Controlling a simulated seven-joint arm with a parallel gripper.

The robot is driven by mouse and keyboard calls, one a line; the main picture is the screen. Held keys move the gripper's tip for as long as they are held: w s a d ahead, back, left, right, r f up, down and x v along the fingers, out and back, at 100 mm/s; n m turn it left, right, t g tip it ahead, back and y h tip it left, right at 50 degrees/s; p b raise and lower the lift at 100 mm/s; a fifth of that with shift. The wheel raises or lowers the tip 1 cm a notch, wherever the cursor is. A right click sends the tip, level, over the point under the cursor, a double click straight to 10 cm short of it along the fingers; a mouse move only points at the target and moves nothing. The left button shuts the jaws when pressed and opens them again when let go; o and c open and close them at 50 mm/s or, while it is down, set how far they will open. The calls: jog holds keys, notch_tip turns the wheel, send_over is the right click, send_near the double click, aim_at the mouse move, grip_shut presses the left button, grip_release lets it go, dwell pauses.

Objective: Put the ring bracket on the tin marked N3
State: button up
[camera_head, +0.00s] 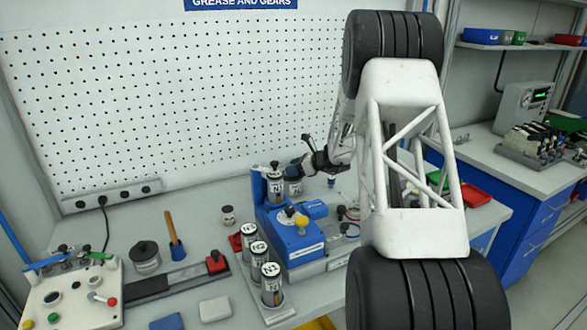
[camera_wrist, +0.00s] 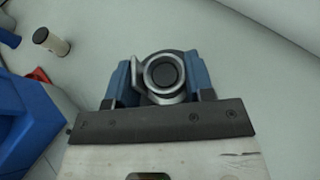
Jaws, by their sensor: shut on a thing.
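My gripper (camera_head: 306,163) is at the back of the bench, right of the blue machine, just over a tin (camera_head: 294,187) whose mark I cannot read. In the wrist view its blue fingers (camera_wrist: 162,82) are shut on the grey ring bracket (camera_wrist: 137,76), one finger on each side. A dark round top shows through and behind the ring; I cannot tell whether the ring touches it. Another labelled tin (camera_head: 275,187) stands just to the left. Several tins stand in a row in front, among them N2 (camera_head: 259,253) and, nearest, one that seems marked N1 (camera_head: 271,288).
The blue machine (camera_head: 296,243) with a yellow knob stands close by, left of my gripper. A small jar (camera_wrist: 51,41) lies or stands at the upper left of the wrist view. A control box (camera_head: 75,300) and a wooden-handled tool (camera_head: 174,238) are at left. The perforated wall (camera_head: 180,110) rises behind.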

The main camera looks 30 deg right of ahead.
jog(key=shift+f, duration=0.1)
jog(key=o, duration=1.1)
jog(key=shift+d, duration=0.1)
jog(key=v, duration=1.2)
